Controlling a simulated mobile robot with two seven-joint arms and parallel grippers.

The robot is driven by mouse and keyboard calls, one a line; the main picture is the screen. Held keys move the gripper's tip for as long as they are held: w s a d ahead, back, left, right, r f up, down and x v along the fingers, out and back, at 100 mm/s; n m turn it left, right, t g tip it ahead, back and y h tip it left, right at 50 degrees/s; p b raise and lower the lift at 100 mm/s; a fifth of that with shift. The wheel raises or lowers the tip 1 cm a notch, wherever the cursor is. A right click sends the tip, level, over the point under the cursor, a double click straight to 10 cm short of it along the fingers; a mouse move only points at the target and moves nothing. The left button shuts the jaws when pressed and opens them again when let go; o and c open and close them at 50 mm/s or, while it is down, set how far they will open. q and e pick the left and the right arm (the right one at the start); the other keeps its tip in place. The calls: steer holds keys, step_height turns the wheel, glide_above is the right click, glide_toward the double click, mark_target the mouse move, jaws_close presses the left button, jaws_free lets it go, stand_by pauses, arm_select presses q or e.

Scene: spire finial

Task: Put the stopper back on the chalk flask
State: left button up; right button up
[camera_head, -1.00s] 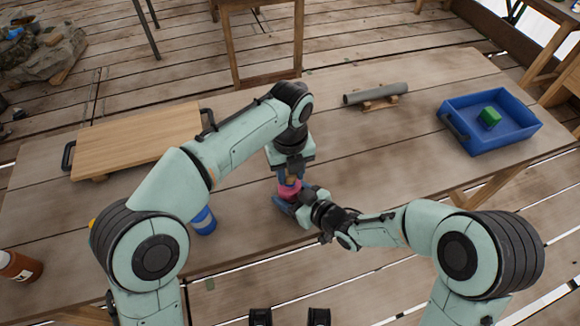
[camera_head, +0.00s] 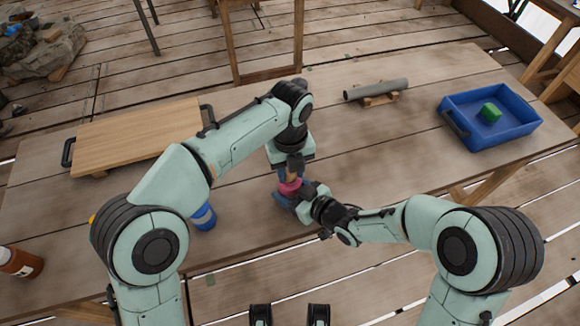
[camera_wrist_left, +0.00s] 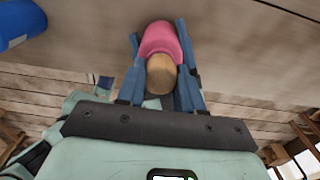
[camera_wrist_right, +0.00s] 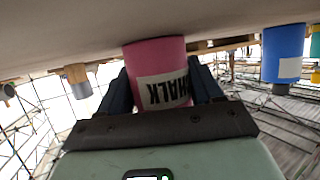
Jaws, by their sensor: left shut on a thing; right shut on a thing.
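The chalk flask (camera_head: 289,188) is pink and stands on the table near its front edge. My right gripper (camera_wrist_right: 160,92) is shut on the flask from the side. The right wrist view shows it upside down, with its white CHALK label. The tan stopper (camera_wrist_left: 161,76) lies between the fingers of my left gripper (camera_wrist_left: 160,78), which is shut on it from above. In the left wrist view, the stopper is in line with the flask's top and overlaps it. I cannot tell whether it is seated or just above the mouth; the join is hidden.
A blue flask (camera_head: 203,217) stands to the left. A wooden board (camera_head: 135,135) lies at the left back, and a grey tube (camera_head: 376,90) rests on a wooden cradle. A brown bottle (camera_head: 18,262) is at the far left.

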arm_select(q)
steer(key=shift+f, duration=0.2)
steer(key=o, duration=1.1)
step_height(320, 180, up, 12)
arm_select(e)
steer(key=o, duration=1.6)
